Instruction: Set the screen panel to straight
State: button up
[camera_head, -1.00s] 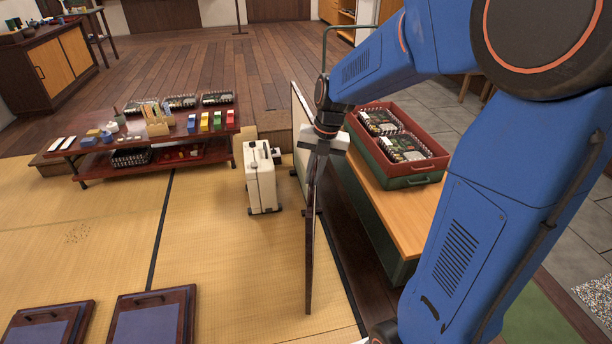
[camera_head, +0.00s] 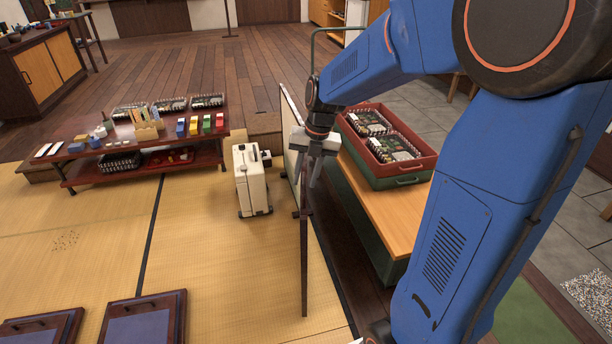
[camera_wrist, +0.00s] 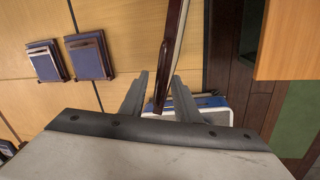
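The folding screen stands on the tatami in the middle of the head view. Its near screen panel (camera_head: 304,262) is dark-framed and seen almost edge-on. A pale panel (camera_head: 288,135) stands behind it at an angle. My gripper (camera_head: 315,180) is at the upper part of the near panel, pointing down. In the wrist view my gripper's two fingers (camera_wrist: 160,88) are apart, and the panel's dark edge (camera_wrist: 163,72) runs between them. A gap shows at the left finger; contact on the right is unclear. The hinge between the panels is partly hidden by my gripper.
A white case (camera_head: 252,180) stands left of the screen. A wooden bench (camera_head: 395,215) with a red crate (camera_head: 425,162) is close on the right. A low display table (camera_head: 75,165) is at the left. Floor cushions (camera_head: 140,325) lie front left. Open tatami lies left of the panel.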

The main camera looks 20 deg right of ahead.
jog(key=s+d+r, duration=0.1)
jog(key=d+r, duration=0.2)
jog(key=r, duration=1.4)
jog(key=shift+s, duration=0.15)
jog(key=shift+d, duration=0.1)
